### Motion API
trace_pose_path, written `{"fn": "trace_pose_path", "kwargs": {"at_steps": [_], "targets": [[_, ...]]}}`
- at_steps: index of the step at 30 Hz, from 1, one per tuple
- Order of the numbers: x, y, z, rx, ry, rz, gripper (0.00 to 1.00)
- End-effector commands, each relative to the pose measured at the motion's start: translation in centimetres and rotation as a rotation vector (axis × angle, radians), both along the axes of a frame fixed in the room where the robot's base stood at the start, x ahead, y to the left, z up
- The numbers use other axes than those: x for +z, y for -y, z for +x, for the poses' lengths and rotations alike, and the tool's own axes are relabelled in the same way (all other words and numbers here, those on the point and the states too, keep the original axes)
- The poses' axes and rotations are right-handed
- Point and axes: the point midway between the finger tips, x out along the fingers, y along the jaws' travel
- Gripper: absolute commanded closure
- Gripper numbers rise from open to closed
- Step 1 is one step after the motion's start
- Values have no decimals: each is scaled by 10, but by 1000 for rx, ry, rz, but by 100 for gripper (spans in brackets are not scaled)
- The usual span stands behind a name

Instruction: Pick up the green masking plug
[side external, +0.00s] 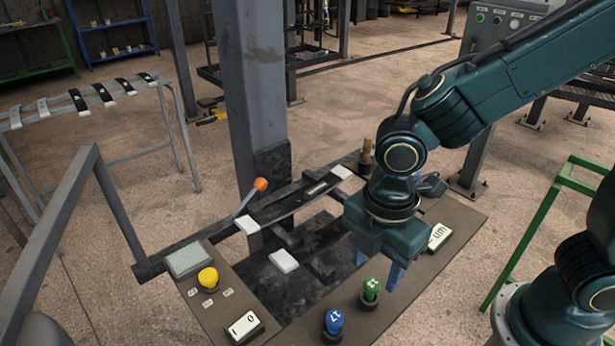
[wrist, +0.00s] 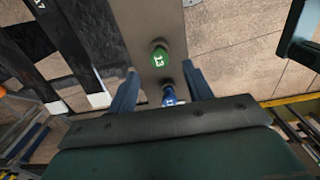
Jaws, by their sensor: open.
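The green masking plug (side external: 371,289) stands upright on the brown panel, with a white number on its head. In the wrist view the green plug (wrist: 160,57) is at the upper middle, a little beyond the fingertips. My gripper (side external: 377,270) is open and empty, with its blue fingers pointing down just behind and to the right of the plug in the side view. In the wrist view its two fingers (wrist: 162,85) are spread apart. No contact with the plug is visible.
A blue plug (side external: 333,321) stands close to the green one; it shows between the fingers in the wrist view (wrist: 168,97). A yellow knob (side external: 208,278), a white rocker switch (side external: 244,326) and an orange-tipped lever (side external: 261,184) are left. A grey post (side external: 250,80) rises behind.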

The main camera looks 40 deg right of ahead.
Motion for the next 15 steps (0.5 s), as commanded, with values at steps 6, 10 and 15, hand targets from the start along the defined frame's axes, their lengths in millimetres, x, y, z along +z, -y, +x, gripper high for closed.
{"fn": "trace_pose_path", "kwargs": {"at_steps": [6,10,15], "targets": [[-2,0,0,0,0,0,50],[-7,1,0,0,-1,-1,50],[-23,3,0,0,-3,-2,50]]}}
